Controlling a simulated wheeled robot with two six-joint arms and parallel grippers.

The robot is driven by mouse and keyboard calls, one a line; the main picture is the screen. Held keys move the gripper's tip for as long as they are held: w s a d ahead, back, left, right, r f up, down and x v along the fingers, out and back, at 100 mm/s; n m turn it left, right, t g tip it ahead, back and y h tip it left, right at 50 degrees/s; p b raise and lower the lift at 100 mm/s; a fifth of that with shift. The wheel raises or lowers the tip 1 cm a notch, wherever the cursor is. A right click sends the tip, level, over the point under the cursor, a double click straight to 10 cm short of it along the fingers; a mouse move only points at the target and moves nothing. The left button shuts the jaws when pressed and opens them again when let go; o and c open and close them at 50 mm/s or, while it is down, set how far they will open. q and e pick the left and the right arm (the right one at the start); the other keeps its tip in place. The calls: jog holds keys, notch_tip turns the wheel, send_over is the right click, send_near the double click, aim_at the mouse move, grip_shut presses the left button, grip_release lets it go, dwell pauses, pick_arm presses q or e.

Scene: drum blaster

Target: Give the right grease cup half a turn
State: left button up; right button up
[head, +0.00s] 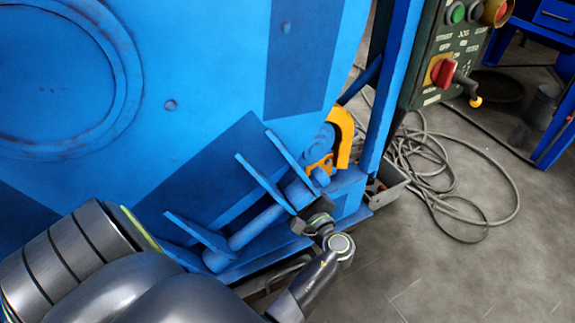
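The blue drum blaster (215,75) fills the left and middle of the head view. Low on it, a blue shaft (252,228) runs between brackets, with a rounded blue housing (322,142) near its upper right end. My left gripper (308,217) is at the shaft's right end, apparently touching or very close to it. It is small and dark here, and I cannot tell whether its fingers are open or shut. I cannot make out the right grease cup; the gripper may hide it. My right gripper is not in view.
A yellow-orange guard (343,137) curves around the housing. A control panel (446,50) with a red switch (442,72) hangs on the blue post (392,85) at right. Grey cables (490,165) lie coiled on the floor. Floor (440,275) at lower right is clear.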

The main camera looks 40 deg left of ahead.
pick_arm(q)
jog(key=shift+a, duration=0.1)
jog(key=c, duration=1)
jog(key=shift+r, duration=0.1)
